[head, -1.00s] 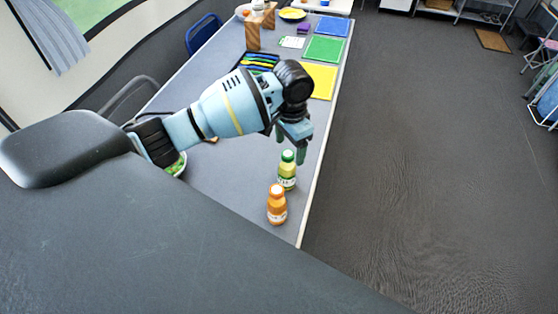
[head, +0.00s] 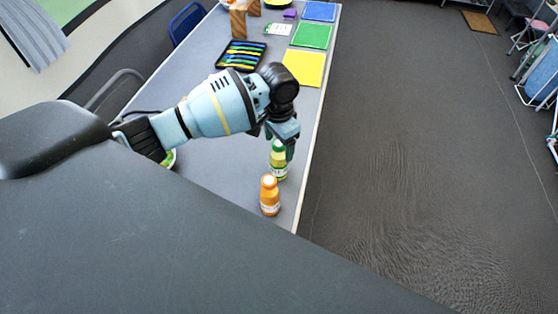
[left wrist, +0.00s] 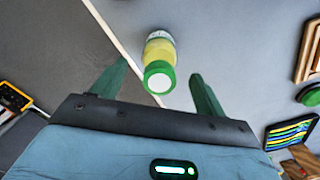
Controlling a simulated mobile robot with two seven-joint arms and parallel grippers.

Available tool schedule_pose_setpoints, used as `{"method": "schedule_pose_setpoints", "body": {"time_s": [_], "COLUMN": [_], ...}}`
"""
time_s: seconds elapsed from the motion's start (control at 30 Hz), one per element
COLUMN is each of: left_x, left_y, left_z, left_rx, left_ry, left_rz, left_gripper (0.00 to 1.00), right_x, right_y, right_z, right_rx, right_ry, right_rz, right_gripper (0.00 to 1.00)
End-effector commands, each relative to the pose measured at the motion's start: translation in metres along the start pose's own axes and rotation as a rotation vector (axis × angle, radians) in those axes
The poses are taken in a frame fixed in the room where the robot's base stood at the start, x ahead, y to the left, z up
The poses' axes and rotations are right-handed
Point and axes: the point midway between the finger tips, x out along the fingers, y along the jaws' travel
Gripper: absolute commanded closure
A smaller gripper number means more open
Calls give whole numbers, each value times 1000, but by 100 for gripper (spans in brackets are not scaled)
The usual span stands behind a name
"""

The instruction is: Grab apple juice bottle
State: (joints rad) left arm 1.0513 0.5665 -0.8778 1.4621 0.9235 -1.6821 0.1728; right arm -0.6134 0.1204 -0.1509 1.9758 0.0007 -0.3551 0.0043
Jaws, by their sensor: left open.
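The apple juice bottle (head: 279,172), with a green cap and yellow-green body, stands upright near the table's right edge. My left gripper (head: 285,149) is above it, and its fingers partly cover the cap and upper side in the head view. In the left wrist view the bottle (left wrist: 160,52) shows from above, cap toward me, between the two spread green fingers of my left gripper (left wrist: 158,74). The gripper is open and empty, with gaps to the bottle on both sides in that view. My right gripper is not in view.
An orange bottle (head: 269,196) stands close in front of the apple juice bottle. Farther back on the grey table (head: 222,150) are a dark tray of coloured pieces (head: 241,55) and yellow (head: 303,68), green (head: 311,36) and blue mats (head: 319,11). A bowl is partly hidden behind my arm.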

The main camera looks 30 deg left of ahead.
Motion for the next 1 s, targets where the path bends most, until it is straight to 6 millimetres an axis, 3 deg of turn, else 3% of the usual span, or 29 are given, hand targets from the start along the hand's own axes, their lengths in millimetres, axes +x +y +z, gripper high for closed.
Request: {"method": "schedule_pose_setpoints", "body": {"time_s": [0.2,0.53,1.0], "left_x": [32,37,36], "left_y": [1,2,1], "left_z": [1,1,0], "left_rx": [-1,1,0], "left_ry": [-4,-1,0], "left_rz": [1,0,0], "left_gripper": [27,27,84], "right_x": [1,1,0], "right_y": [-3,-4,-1], "right_z": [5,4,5], "right_rx": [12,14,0], "right_ry": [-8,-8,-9], "right_rz": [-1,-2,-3], "right_gripper": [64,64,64]}}
